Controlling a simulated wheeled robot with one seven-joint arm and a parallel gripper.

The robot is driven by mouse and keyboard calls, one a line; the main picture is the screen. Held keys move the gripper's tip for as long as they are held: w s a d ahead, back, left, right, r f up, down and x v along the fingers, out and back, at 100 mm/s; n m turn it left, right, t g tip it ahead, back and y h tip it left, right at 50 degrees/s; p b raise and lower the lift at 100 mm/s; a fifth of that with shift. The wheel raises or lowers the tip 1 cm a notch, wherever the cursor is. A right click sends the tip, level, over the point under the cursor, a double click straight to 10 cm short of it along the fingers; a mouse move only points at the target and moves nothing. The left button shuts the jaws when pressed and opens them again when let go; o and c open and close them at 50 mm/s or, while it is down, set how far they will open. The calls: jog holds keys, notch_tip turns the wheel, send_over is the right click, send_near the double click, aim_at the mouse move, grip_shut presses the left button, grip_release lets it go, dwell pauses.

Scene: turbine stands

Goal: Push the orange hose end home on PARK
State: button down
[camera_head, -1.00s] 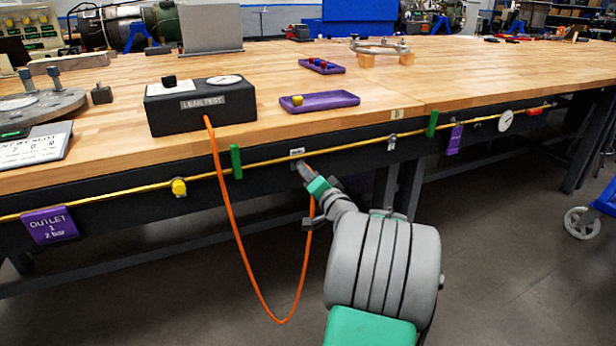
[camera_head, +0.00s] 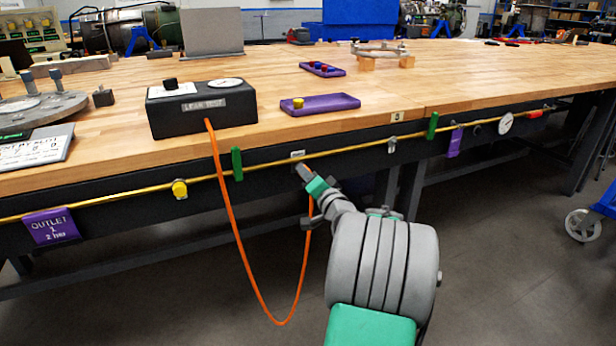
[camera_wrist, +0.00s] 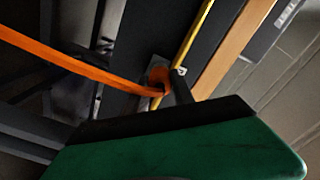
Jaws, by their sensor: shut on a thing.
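The orange hose (camera_head: 240,250) runs from the leak test box (camera_head: 202,106), hangs in a loop below the bench edge and rises to my gripper (camera_head: 303,172). My gripper is shut on the orange hose end, close under a small pale label plate (camera_head: 297,154) on the dark bench front; its lettering is too small to read. In the wrist view the orange hose end (camera_wrist: 158,80) sits against a small grey fitting beside the yellow pipe (camera_wrist: 196,40). The dark finger and green gripper body hide part of it, so I cannot tell how deep it sits.
The yellow pipe runs along the bench front, with a green tag (camera_head: 236,163), a yellow knob (camera_head: 180,189), a purple outlet plate (camera_head: 51,227) and a gauge (camera_head: 505,123) along it. A purple tray (camera_head: 330,103) lies on the wooden top. The floor in front is clear.

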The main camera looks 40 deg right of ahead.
jog(key=shift+w+d+r, duration=0.1)
jog(key=shift+w+r, duration=0.05)
jog(key=shift+r, duration=0.15)
jog(key=shift+r, duration=0.2)
jog(key=shift+w, duration=0.15)
jog(key=c, duration=1.5)
grip_release()
jog(key=shift+o, duration=1.3)
jog(key=shift+w+f, duration=0.25)
jog(key=o, duration=0.4)
jog(key=shift+s+f, duration=0.1)
jog(key=shift+f, duration=0.1)
jog(key=shift+s, duration=0.15)
